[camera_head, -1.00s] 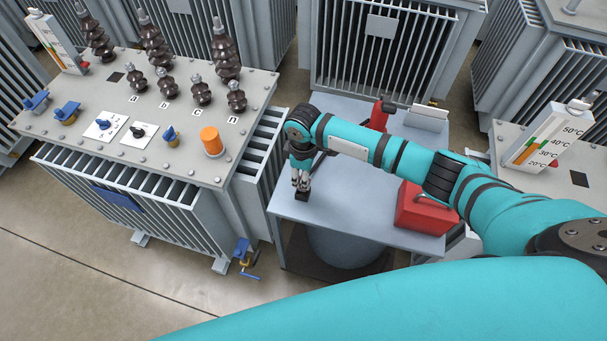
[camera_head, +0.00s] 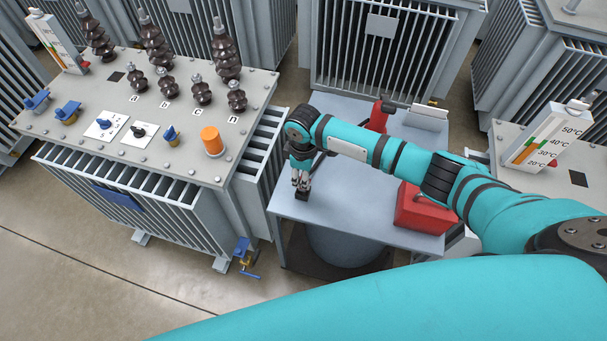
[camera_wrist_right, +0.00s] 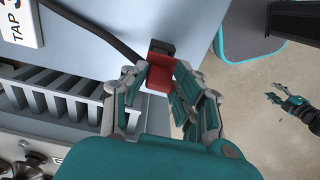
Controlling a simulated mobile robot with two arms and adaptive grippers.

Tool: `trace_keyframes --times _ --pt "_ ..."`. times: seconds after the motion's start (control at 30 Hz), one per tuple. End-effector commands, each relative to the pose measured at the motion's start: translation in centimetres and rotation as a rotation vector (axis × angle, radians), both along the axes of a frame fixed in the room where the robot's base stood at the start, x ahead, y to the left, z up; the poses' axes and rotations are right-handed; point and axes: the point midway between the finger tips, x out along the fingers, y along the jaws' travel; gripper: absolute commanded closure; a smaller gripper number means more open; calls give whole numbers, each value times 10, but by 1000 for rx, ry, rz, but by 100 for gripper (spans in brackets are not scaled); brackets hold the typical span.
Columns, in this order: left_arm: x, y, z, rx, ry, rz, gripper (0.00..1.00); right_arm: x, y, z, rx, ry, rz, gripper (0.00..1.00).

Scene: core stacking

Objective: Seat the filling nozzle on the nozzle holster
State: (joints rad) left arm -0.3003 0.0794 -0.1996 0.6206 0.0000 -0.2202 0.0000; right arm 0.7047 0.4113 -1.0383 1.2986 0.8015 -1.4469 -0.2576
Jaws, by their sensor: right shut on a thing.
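My right gripper (camera_head: 301,182) is over the left front corner of the grey table, pointing down. In the right wrist view its fingers (camera_wrist_right: 160,88) are shut on the red filling nozzle (camera_wrist_right: 158,74). A black hose (camera_wrist_right: 100,30) runs from the nozzle's left side. A small black block, which looks like the nozzle holster (camera_wrist_right: 162,46), is just beyond the nozzle; it shows under the fingertips in the head view (camera_head: 302,196). Nozzle and block meet in the picture; I cannot tell whether the nozzle is seated. My left gripper (camera_wrist_right: 290,105) is open and empty over the floor in the wrist view.
A transformer (camera_head: 130,100) with bushings and an orange cap (camera_head: 212,141) stands left of the table (camera_head: 340,205). A red toolbox (camera_head: 422,212) and a red upright item (camera_head: 378,117) stand on the table. The table's front middle is clear.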

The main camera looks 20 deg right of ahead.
Motion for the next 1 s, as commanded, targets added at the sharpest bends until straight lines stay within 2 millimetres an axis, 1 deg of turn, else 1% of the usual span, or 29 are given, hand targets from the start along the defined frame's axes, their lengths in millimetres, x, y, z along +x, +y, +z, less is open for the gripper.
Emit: trace_keyframes --times 1.0 --pt "0 0 -14 0 0 -1 60 0 0 -26 0 0 0 100"
